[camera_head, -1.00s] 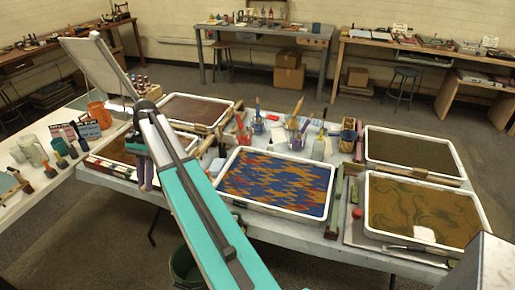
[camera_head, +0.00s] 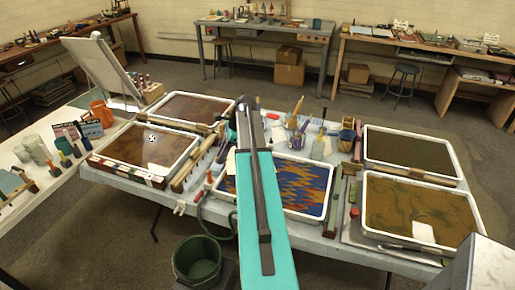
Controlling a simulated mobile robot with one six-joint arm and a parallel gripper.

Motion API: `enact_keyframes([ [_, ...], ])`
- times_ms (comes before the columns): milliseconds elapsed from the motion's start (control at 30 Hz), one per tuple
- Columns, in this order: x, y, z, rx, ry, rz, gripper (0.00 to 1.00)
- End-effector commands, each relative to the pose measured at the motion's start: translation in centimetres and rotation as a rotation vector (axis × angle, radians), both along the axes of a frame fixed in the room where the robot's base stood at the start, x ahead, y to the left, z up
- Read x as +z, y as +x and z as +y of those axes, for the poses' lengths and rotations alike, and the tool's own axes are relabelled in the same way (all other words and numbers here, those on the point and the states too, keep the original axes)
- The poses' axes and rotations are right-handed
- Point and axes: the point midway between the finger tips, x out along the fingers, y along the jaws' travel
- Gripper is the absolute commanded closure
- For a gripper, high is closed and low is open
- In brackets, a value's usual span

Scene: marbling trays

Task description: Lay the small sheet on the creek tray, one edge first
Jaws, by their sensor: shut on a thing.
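My gripper (camera_head: 231,134) is mostly hidden behind my teal arm, over the back left part of the tray with the blue and orange pattern (camera_head: 290,212). A small pale sheet (camera_head: 230,163) juts out left of my arm below the wrist; it appears held, but the fingers and its held edge are hidden. The other trays are a maroon one (camera_head: 233,103), a brown one (camera_head: 93,158) with a black-and-white round mark, a dark green one (camera_head: 462,178) and an olive swirled one (camera_head: 480,215). I cannot tell which is the creek tray.
Jars with brushes (camera_head: 296,140) and bottles stand behind the patterned tray. Wooden combs and rails (camera_head: 190,165) lie between trays. An easel board (camera_head: 100,68) stands back left. A green bucket (camera_head: 197,260) is on the floor in front. A pale patch (camera_head: 423,232) shows on the olive tray.

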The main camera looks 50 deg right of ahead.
Motion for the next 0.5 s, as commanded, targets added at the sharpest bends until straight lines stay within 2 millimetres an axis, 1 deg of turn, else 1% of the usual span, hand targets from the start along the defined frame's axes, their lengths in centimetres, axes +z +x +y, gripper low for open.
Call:
enact_keyframes([
  [33,0.1,-1.1,-1.5,-0.059,0.003,-0.002,1.00],
  [100,0.0,-2.4,-3.5,-0.140,0.004,-0.004,1.00],
  [300,-0.3,-6.1,-8.6,-0.359,0.009,-0.010,1.00],
  [400,-0.5,-7.6,-10.3,-0.439,0.011,-0.013,1.00],
  [500,-0.5,-8.5,-11.5,-0.490,0.011,-0.016,1.00],
])
